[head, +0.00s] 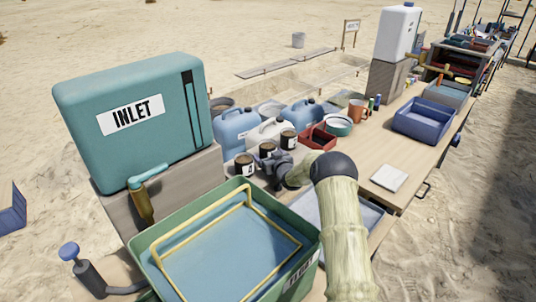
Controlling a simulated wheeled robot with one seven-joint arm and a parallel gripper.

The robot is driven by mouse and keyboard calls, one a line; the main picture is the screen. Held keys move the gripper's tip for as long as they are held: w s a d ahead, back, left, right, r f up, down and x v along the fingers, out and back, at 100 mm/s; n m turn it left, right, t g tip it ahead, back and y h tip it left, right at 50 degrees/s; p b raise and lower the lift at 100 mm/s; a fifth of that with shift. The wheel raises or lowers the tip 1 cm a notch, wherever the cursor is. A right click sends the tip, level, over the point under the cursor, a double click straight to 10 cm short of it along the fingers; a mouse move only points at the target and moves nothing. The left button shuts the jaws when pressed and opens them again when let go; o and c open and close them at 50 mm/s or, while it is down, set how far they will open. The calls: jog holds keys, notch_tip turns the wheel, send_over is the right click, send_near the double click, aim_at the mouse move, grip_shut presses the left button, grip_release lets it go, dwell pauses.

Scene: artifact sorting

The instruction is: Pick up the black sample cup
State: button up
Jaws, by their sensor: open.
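Three small dark cups with pale labels stand in a slanting row on the table, in the middle of the head view: a near left cup (244,165), a middle cup (267,150) and a far right cup (289,139). They look much alike, and I cannot tell which is the black sample cup. My gripper (268,163) is open, just in front of the middle cup and hiding its lower part. I cannot tell whether it touches a cup. The fingertips are small and partly hidden.
A green basin (150,255) with a yellow frame stands in front, and a teal INLET tank (135,150) at left. Blue jugs (235,128), a white jug (268,130) and a red caddy (322,138) crowd behind the cups. The table (385,150) has free room right of these.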

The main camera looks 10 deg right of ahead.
jog(key=shift+d, duration=0.1)
jog(key=shift+w+d, duration=0.1)
jog(key=c, duration=1.3)
jog(key=shift+r, duration=0.1)
notch_tip(320, 180, up, 10)
